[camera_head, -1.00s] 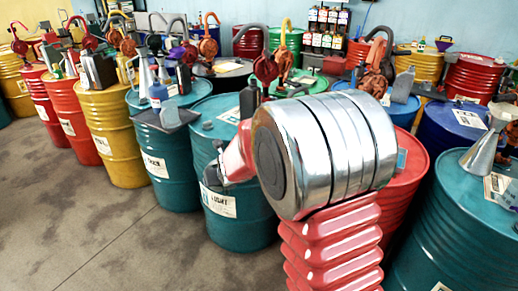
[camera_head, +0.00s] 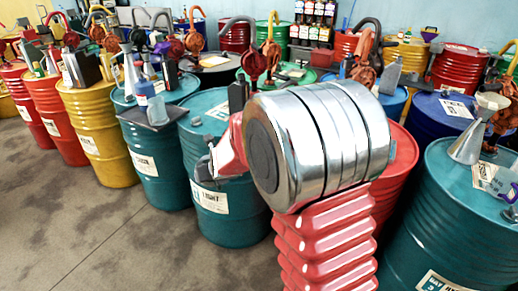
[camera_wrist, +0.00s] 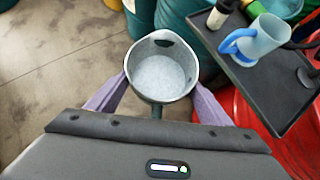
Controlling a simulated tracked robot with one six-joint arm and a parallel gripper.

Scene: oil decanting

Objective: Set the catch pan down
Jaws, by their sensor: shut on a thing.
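The catch pan (camera_wrist: 160,72), a round grey-white vessel with a hole high in its far wall, is in the middle of the wrist view. I look down into its open top; its inside looks pale and empty. The purple fingers of my gripper (camera_wrist: 157,102) come in on its left and right and are shut on it. A short dark stub shows at its near side. In the head view my red and chrome arm fills the centre, with its end near the teal drum (camera_head: 222,209); the pan cannot be made out clearly there.
A dark tray (camera_wrist: 238,82) with a blue-handled jug (camera_wrist: 259,40) lies close to the pan's right, above a red surface (camera_wrist: 288,145). Crowded drums with pumps, bottles and a funnel (camera_head: 469,139) stand around. Bare concrete floor (camera_head: 100,235) is free at front left.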

